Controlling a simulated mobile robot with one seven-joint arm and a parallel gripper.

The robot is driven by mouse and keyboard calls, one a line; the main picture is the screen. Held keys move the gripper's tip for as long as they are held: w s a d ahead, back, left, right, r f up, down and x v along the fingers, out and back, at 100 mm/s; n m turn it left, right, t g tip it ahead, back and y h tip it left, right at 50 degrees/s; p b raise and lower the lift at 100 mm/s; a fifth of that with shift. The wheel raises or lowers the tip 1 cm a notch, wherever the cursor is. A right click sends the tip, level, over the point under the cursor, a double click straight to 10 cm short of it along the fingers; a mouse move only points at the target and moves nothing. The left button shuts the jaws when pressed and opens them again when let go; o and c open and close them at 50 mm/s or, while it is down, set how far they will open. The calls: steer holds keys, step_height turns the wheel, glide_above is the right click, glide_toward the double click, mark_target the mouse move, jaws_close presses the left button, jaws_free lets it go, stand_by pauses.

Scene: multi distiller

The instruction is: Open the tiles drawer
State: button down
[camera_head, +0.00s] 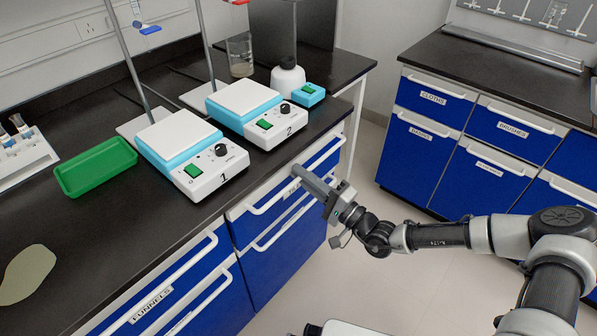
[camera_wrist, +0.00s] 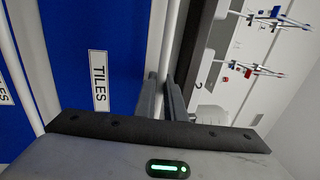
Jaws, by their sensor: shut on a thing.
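The tiles drawer (camera_wrist: 130,50) has a blue front with a white TILES label (camera_wrist: 99,80), seen sideways in the wrist view. In the head view the drawer front (camera_head: 247,228) is under the bench top, below the two numbered hotplates, and its label is partly hidden by my gripper. Its long white bar handle (camera_head: 268,204) runs along the front. My gripper (camera_head: 302,174) is shut on this handle; in the wrist view its two dark fingers (camera_wrist: 161,98) stand on either side of the white bar (camera_wrist: 165,40). I see no clear gap showing the drawer pulled out.
Hotplate 1 (camera_head: 190,150) and hotplate 2 (camera_head: 249,112) stand on the black bench top above. A green tray (camera_head: 96,166) lies to the left. The funnels drawer (camera_head: 150,305) is at lower left. Blue cabinets (camera_head: 430,140) stand across the aisle; the floor (camera_head: 350,265) between is clear.

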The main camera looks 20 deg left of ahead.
steer(key=r+p+v, duration=0.2)
steer(key=v, duration=1.2)
steer(key=d+r+p+v, duration=0.1)
steer(key=r+p+v, duration=0.2)
steer(key=v, duration=1.1)
steer(key=shift+s+r+p, duration=0.25)
steer(key=shift+s+p, duration=0.05)
steer(key=shift+p, duration=0.05)
steer(key=c, duration=2.1)
jaws_free()
steer(key=shift+d, duration=0.1)
steer(key=v, duration=1.7)
steer(key=shift+s+d, duration=0.15)
steer(key=shift+s, duration=0.05)
